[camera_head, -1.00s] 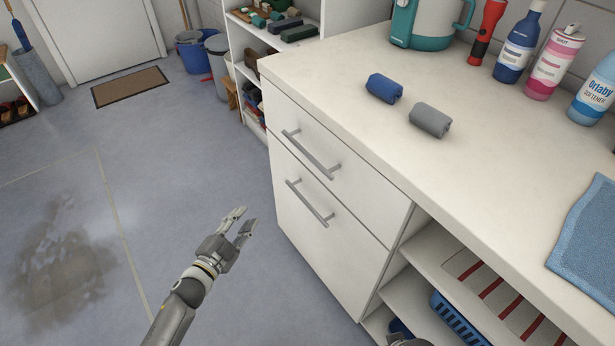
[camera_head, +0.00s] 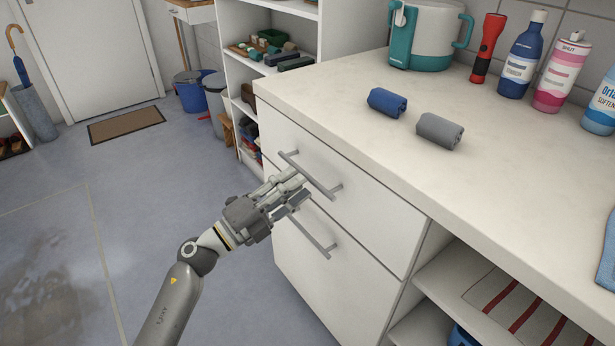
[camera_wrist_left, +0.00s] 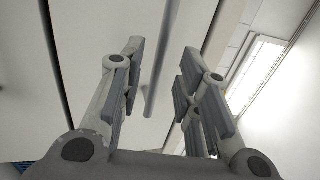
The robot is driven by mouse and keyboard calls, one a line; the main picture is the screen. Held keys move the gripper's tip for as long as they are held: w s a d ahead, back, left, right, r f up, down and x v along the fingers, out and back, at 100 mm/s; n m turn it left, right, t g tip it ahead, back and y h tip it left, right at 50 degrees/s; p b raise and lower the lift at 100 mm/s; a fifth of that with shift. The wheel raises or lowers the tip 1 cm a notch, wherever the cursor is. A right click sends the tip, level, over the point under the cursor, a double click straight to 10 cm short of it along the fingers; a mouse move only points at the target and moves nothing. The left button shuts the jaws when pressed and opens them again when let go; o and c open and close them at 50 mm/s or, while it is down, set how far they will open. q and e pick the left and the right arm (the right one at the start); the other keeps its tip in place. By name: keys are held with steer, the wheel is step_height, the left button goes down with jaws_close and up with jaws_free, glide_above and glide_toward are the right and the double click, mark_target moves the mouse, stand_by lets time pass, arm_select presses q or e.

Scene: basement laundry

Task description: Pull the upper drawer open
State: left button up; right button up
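The upper drawer (camera_head: 372,200) of the white cabinet is shut, its front flush with the cabinet. Its grey bar handle (camera_head: 320,188) runs across the front. My left gripper (camera_head: 299,187) is at this handle, its fingers pointing at the drawer front. In the left wrist view, the two fingers (camera_wrist_left: 163,52) stand apart, and the handle bar (camera_wrist_left: 160,65) shows in the gap between them. I cannot tell whether either finger touches it. The lower drawer's handle (camera_head: 318,242) is just below the gripper. My right gripper is not in view.
The countertop (camera_head: 340,108) holds a blue roll (camera_head: 386,102), a grey roll (camera_head: 439,131), a teal-and-white container (camera_head: 427,40), a red flashlight (camera_head: 487,48) and several bottles. Open shelves (camera_head: 455,285) are at the lower right.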

mark_target(307, 174)
arm_select(q)
steer(key=shift+x, duration=2.1)
steer(key=shift+c, duration=0.5)
jaws_close()
